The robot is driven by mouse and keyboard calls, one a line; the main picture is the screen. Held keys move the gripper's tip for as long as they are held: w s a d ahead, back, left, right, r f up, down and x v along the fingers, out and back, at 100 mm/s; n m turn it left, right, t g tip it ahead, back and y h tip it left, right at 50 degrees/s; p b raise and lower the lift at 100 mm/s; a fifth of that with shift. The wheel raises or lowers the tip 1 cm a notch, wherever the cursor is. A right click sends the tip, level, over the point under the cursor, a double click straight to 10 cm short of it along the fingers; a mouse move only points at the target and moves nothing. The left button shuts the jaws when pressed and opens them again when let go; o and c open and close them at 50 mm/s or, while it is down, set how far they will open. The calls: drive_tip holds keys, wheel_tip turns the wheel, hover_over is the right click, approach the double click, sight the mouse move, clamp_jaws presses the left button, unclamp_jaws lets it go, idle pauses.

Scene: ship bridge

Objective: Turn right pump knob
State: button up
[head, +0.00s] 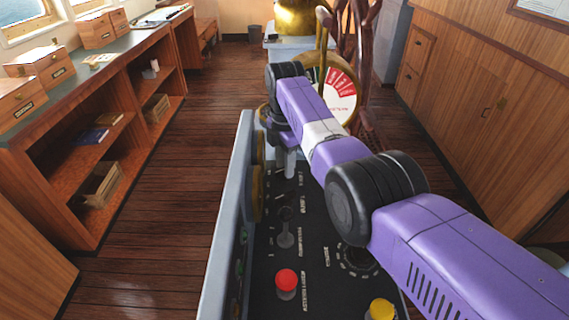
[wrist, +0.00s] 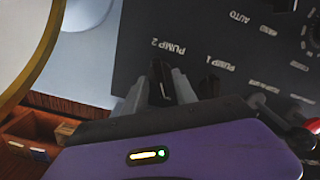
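The black control panel (head: 315,277) carries knobs, switches and white lettering. In the wrist view the labels PUMP 2 and PUMP 1 show on the panel (wrist: 140,62), just beyond my fingertips. My gripper (wrist: 172,82) points down at the panel beside these labels, with its grey fingers close together. A dark shape shows at the fingertips; I cannot tell whether it is a pump knob or part of a finger. In the head view my gripper (head: 290,163) is over the far part of the panel, and my arm hides much of the panel's right side.
A red button (head: 287,281) and a yellow button (head: 381,309) stand on the near panel. A black lever knob (head: 286,236) rises between them and my gripper. A brass-rimmed telegraph dial (head: 342,92) stands behind. Wooden shelves (head: 75,175) line the left; the floor between is clear.

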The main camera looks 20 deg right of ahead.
drive_tip(key=shift+f, duration=0.2)
clamp_jaws()
idle(0.3)
drive_tip(key=m+p, duration=0.1)
drive_tip(key=m, duration=0.4)
drive_tip(key=shift+m, duration=0.3)
drive_tip(key=m, duration=0.6)
drive_tip(key=shift+m, duration=0.3)
